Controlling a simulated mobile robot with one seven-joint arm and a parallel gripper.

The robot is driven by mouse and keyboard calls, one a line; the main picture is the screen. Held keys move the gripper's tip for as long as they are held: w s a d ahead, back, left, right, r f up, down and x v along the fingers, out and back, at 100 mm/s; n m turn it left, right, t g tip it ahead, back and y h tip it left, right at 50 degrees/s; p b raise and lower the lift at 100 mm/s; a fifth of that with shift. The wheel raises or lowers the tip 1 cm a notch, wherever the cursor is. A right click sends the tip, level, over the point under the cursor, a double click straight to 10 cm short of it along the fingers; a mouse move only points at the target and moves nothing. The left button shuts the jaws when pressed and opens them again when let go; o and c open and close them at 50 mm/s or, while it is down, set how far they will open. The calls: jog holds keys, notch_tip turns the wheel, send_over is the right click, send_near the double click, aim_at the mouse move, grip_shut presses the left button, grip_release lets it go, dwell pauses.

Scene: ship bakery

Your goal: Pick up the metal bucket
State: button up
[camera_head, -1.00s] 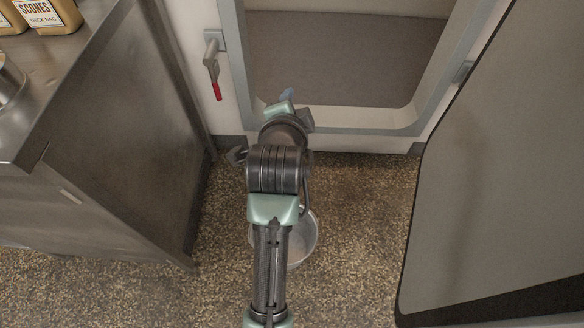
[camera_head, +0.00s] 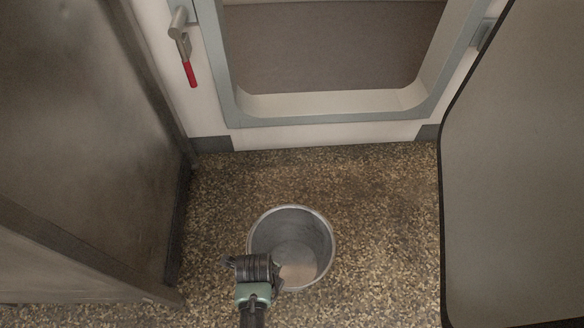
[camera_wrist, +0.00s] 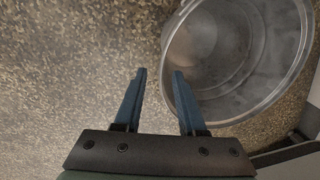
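The metal bucket (camera_head: 308,232) stands upright on the speckled floor, its open top facing up and its inside looking empty. In the wrist view the bucket (camera_wrist: 252,62) fills the upper right. My gripper (camera_wrist: 158,74) is open, with two blue fingers apart and nothing between them. The right finger overlaps the bucket's near-left rim in the picture, and the left finger is outside it over the floor. I cannot tell whether a finger touches the rim. In the head view my wrist hides part of the bucket's lower left side, and the fingertips are hidden.
A metal cabinet (camera_head: 80,130) stands at left and a grey panel (camera_head: 520,170) at right. Behind the bucket is a wall with a framed doorway (camera_head: 330,112) and a red-tipped lever (camera_head: 189,70). Floor (camera_head: 385,250) around the bucket is clear.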

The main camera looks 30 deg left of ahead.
jog(key=f+b, duration=0.2)
jog(key=f, duration=0.1)
jog(key=w+f+b, duration=0.1)
jog(key=f+b, duration=0.1)
jog(key=f, duration=0.1)
jog(key=f+b, duration=0.3)
jog(key=f, duration=0.1)
jog(key=shift+w+a, duration=0.15)
jog(key=shift+w, duration=0.1)
jog(key=shift+r, duration=0.15)
grip_shut()
dwell(1.0)
jog(key=shift+w+r, duration=0.1)
